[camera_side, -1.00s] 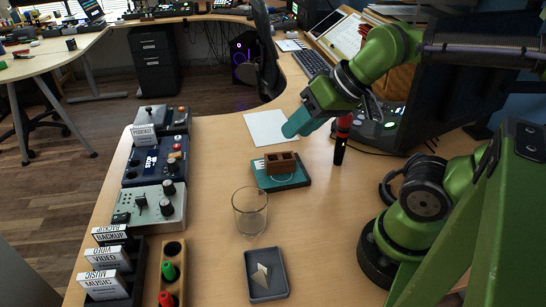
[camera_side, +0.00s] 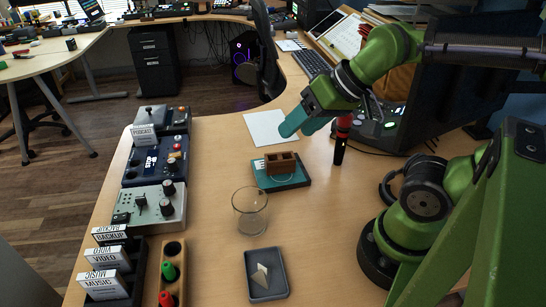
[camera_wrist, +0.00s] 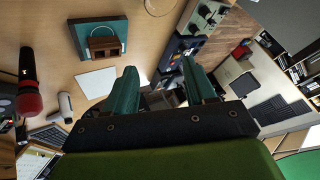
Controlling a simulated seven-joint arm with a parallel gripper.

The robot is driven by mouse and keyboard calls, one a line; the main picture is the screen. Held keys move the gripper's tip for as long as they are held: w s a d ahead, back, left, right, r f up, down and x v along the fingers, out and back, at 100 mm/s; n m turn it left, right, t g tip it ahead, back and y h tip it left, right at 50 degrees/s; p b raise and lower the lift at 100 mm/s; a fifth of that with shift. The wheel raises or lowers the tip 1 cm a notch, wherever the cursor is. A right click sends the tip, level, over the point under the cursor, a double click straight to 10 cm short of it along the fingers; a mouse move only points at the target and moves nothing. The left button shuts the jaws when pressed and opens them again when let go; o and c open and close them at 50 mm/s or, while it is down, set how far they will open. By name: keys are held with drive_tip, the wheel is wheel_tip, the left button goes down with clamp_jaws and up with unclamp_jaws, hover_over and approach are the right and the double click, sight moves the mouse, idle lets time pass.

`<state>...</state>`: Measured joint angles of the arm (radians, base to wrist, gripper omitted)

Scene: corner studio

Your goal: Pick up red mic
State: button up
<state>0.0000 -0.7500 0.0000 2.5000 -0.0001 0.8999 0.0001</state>
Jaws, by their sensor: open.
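The red mic (camera_side: 340,146), with a dark body and red upper part, stands upright on the desk, its top hidden behind my arm. In the wrist view the red mic (camera_wrist: 30,103) is at the far left, outside the jaws. My gripper (camera_side: 298,126) has teal fingers and is in the air to the left of the mic, apart from it. In the wrist view my gripper (camera_wrist: 160,72) is open, with nothing between the fingers.
A teal stand with a brown block (camera_side: 282,165), a clear glass (camera_side: 250,222) and a grey tray (camera_side: 266,290) are on the desk. Headphones (camera_side: 388,188) and a dark console (camera_side: 385,125) are near the mic. White paper (camera_side: 266,128) lies behind the stand.

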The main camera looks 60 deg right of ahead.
drive_tip(key=o, duration=0.3)
drive_tip(key=shift+d, duration=0.1)
wheel_tip(320, 180, up, 4)
drive_tip(key=m+g+h, duration=0.2)
drive_tip(key=m+g, duration=0.1)
drive_tip(key=g, duration=0.4)
hover_over(345, 121)
drive_tip(key=d, duration=0.2)
drive_tip(key=f, duration=1.6)
drive_tip(key=shift+w+f, duration=0.3)
drive_tip(key=shift+f, duration=0.05)
